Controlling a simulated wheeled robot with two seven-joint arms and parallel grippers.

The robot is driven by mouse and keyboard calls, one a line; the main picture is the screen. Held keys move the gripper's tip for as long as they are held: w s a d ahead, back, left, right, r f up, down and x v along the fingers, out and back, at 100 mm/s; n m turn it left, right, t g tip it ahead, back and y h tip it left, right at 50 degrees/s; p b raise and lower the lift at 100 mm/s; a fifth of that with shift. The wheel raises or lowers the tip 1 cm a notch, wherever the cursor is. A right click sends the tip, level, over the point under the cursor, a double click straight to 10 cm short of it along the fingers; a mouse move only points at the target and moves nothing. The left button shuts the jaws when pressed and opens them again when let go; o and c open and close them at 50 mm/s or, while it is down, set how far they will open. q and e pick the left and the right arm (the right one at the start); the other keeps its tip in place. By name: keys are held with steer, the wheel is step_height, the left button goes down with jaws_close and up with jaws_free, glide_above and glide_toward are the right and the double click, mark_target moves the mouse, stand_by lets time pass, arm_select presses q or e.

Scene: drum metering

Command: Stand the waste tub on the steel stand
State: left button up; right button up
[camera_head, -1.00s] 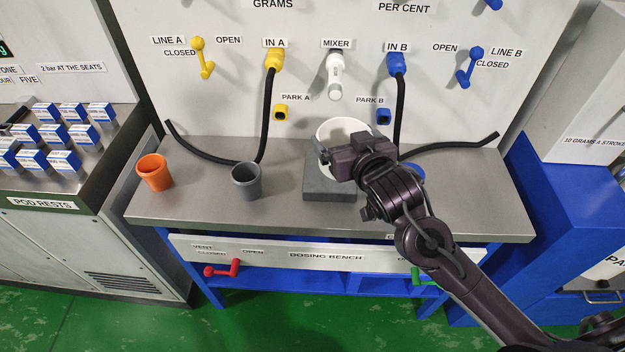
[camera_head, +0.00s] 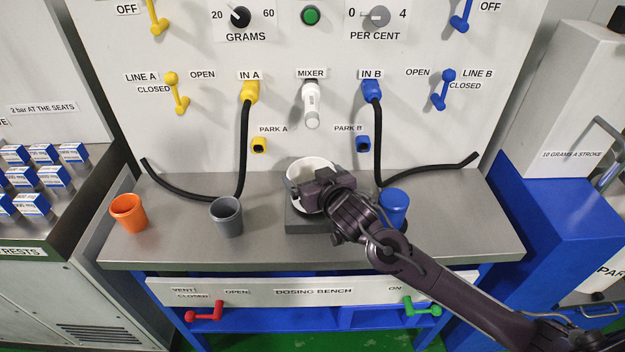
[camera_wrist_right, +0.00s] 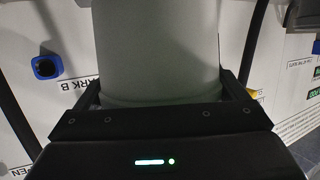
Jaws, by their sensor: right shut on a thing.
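The white waste tub (camera_head: 306,170) is at the middle of the bench, below the mixer spout. My right gripper (camera_head: 308,190) is shut on it, and covers part of its near side. In the right wrist view the tub (camera_wrist_right: 158,45) stands between the two fingers. The steel stand (camera_head: 303,226) is a low grey block on the bench, directly beneath the tub in the picture. The tub's base is hidden, so I cannot tell whether it touches the block. My left gripper is not in view.
An orange cup (camera_head: 128,212) and a grey cup (camera_head: 227,217) stand left on the bench (camera_head: 180,242). A blue cup (camera_head: 394,207) stands right, close to my arm. Black hoses (camera_head: 243,150) hang from the inlets behind. The bench's right end is clear.

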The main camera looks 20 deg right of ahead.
steer(key=shift+f, duration=0.7)
steer(key=o, duration=0.8)
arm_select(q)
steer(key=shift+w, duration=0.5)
arm_select(e)
steer(key=shift+r, duration=0.1)
steer(key=shift+s+r, duration=0.1)
steer(key=shift+s, duration=0.05)
arm_select(q)
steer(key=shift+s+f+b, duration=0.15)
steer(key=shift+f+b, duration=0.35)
steer(key=shift+b, duration=0.05)
arm_select(e)
steer(key=shift+v, duration=5.9)
